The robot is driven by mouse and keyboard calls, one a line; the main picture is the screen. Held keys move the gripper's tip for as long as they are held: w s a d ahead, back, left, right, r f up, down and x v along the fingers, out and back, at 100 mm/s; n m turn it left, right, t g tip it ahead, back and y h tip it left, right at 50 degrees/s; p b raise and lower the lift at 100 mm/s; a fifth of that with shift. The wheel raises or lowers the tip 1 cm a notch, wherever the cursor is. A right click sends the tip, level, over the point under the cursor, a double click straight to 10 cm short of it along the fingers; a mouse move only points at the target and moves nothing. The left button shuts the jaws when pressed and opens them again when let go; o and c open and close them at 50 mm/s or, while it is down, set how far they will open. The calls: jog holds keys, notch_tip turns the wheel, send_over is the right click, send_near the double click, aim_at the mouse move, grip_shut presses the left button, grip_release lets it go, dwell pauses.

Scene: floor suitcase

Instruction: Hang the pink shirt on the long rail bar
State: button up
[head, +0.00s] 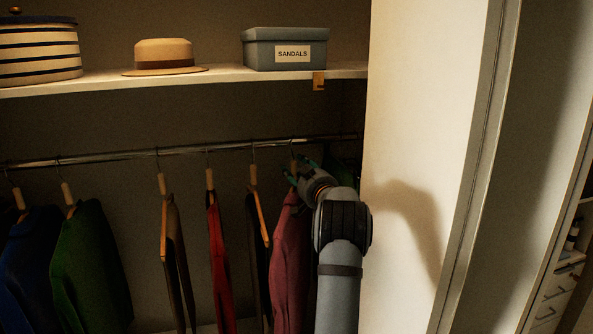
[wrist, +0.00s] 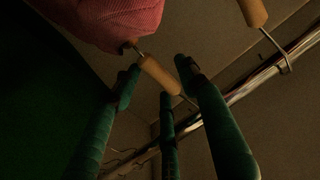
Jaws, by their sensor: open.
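The pink shirt (head: 290,235) hangs upright on a wooden-necked hanger (head: 294,168) below the long rail bar (head: 225,147), left of my arm. The hanger's hook reaches up to the bar in the head view. My gripper (head: 300,172) is at the hanger's neck, just under the bar. In the wrist view, the green fingers of my gripper (wrist: 158,75) are spread around the wooden neck (wrist: 160,74), with no clear grip on it. The shirt's shoulder (wrist: 115,18) shows at the top left.
Several other garments hang along the bar, including a red one (head: 216,260) and a green one (head: 88,265). A shelf (head: 105,83) above holds a hat (head: 164,55) and a sandals box (head: 285,49). A pale wall panel (head: 415,150) stands close right of my arm.

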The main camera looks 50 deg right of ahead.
jog(key=shift+s+a, duration=0.1)
jog(key=shift+s, duration=0.05)
jog(key=v, duration=1.1)
jog(key=shift+s+a, duration=0.25)
jog(key=shift+a, duration=0.05)
jog(key=shift+r, duration=0.1)
jog(key=x, duration=1.2)
jog(key=shift+d, duration=0.15)
jog(key=shift+r+p, duration=0.2)
jog(key=shift+p, duration=0.1)
jog(key=shift+s+f, duration=0.1)
